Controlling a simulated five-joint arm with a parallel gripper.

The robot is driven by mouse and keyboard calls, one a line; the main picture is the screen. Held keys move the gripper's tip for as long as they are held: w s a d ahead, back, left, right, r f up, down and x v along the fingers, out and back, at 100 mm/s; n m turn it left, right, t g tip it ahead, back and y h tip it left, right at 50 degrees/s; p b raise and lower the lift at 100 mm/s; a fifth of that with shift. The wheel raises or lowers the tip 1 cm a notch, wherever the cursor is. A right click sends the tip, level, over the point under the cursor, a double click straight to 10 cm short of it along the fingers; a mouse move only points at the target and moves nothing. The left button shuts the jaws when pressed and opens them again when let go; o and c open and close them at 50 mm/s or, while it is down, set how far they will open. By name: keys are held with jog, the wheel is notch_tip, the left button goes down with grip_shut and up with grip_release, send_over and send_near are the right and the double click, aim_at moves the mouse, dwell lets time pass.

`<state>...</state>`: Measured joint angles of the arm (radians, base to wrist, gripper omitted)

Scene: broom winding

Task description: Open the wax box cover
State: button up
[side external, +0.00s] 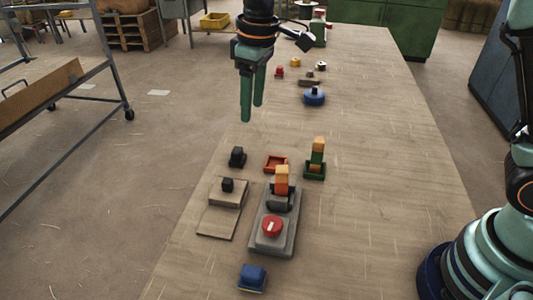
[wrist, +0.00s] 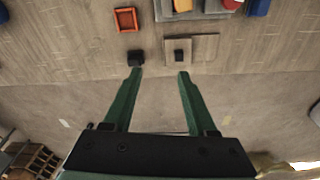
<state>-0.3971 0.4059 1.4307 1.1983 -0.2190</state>
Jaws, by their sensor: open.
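A pale wooden box (side external: 229,193) with a small black knob (side external: 228,185) on top sits near the table's left edge, and a flat wooden board (side external: 217,223) lies at its near side. I take this as the wax box with its cover on. In the wrist view the box (wrist: 174,43) and its knob (wrist: 179,55) show beyond my right finger. My gripper (side external: 252,112) is open and empty, pointing down, high above the table and behind the box. In the wrist view the fingertips (wrist: 159,72) are apart with nothing between them.
A black block (side external: 237,157) stands behind the box. An orange-red tray (side external: 275,163), a green stand with a yellow-topped piece (side external: 316,160), a grey base with a red button (side external: 272,226) and a blue block (side external: 252,277) are close by. The table's right side is clear.

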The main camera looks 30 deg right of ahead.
jog(key=n+g, duration=0.1)
jog(key=n, duration=0.1)
send_near(227, 180)
notch_tip(227, 180, down, 9)
jog(key=shift+w+a+r, duration=0.1)
jog(key=shift+a, duration=0.05)
dwell(0.3)
grip_shut()
dwell(1.3)
